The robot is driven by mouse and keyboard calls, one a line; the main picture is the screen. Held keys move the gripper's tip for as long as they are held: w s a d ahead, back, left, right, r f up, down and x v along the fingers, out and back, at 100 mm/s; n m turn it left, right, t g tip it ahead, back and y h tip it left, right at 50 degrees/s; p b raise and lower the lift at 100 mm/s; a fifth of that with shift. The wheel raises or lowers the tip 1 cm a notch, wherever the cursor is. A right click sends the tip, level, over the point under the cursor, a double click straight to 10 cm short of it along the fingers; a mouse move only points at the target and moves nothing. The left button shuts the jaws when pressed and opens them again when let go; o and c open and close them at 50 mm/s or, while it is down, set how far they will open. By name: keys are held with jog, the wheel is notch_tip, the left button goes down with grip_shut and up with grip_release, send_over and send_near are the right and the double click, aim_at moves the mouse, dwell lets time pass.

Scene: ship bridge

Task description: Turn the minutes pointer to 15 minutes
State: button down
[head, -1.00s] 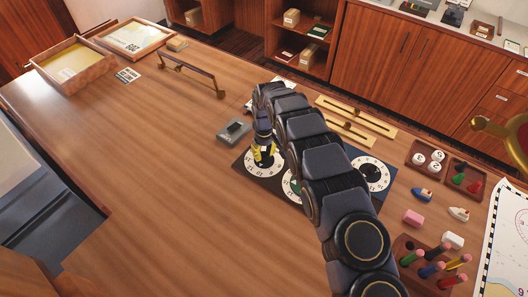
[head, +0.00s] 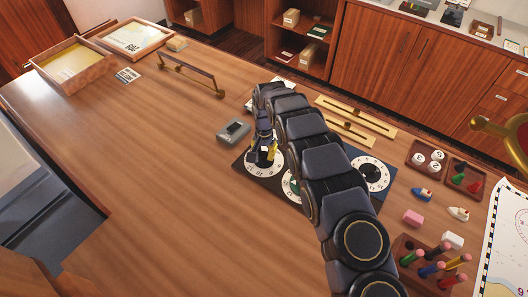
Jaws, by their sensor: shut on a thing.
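A dark panel (head: 240,165) lies on the desk with several round white dials. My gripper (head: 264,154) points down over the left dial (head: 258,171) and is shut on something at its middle. The held part is hidden by the fingers; it is likely that dial's pointer, and its heading cannot be read. The middle dial (head: 290,188) is mostly covered by my arm. The right dial (head: 370,174) shows to the right of my arm. I cannot tell from here which dial is marked for minutes.
A grey box with a dark top (head: 234,131) stands just behind the panel's left corner. Brass slider plates (head: 354,122) lie behind the panel. Small trays (head: 426,158), toy boats (head: 422,194) and a pen holder (head: 404,246) are at the right.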

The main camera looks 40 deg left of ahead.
aim_at(264, 154)
jog(key=shift+f+m, duration=0.1)
jog(key=shift+m, duration=1.5)
jog(key=c, duration=0.8)
grip_release()
jog(key=shift+r, duration=0.2)
notch_tip(264, 154, up, 12)
jog(key=shift+f, duration=0.15)
